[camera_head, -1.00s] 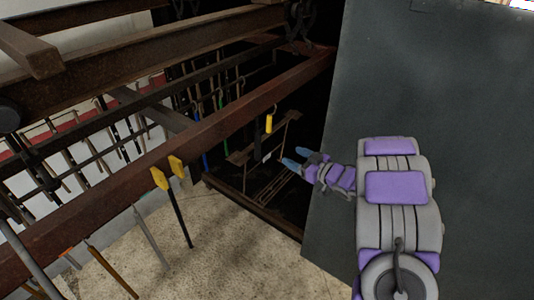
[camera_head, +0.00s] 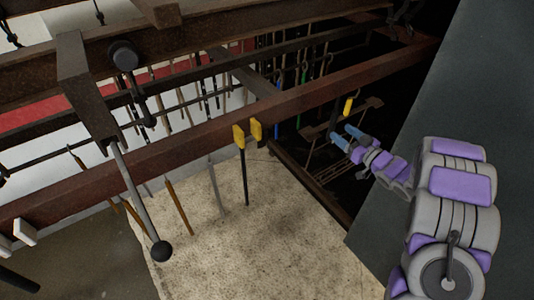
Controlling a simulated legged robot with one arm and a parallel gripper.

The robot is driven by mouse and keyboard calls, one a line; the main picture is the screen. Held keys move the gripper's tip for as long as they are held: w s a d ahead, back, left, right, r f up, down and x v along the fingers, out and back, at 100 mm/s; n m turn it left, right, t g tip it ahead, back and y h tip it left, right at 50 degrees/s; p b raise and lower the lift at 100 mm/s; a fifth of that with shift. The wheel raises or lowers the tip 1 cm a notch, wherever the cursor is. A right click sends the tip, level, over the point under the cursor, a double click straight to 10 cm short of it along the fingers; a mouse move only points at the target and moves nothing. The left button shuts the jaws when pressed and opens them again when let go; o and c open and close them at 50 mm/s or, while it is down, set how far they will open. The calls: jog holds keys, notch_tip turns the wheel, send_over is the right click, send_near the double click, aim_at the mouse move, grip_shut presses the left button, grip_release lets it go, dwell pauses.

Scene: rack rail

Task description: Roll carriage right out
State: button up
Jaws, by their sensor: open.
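A small yellow handle (camera_head: 348,105) hangs in the dark opening below the long rust-brown rail (camera_head: 330,82). A thin brown hanging frame (camera_head: 366,107) shows just behind and below it, mostly in shadow. I cannot tell for sure which part is the carriage. My gripper (camera_head: 346,135) has blue fingertips spread apart with nothing between them. In the picture it is just below the yellow handle; the gap in depth is unclear. My arm comes from the right and hides part of the opening.
A large dark panel (camera_head: 405,150) stands at the right, close to my arm. A yellow-headed rod (camera_head: 245,175) and several other rods hang from the rail at left. The pale floor (camera_head: 270,240) is clear.

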aim_at(333, 126)
jog(key=x, duration=0.5)
jog(key=shift+w, duration=0.1)
jog(key=shift+w+a, duration=0.25)
jog(key=shift+a, duration=0.1)
jog(key=shift+w+a+r+p, duration=0.1)
jog(key=shift+w+p, duration=0.2)
jog(key=shift+w, duration=0.1)
jog(key=shift+a, duration=0.1)
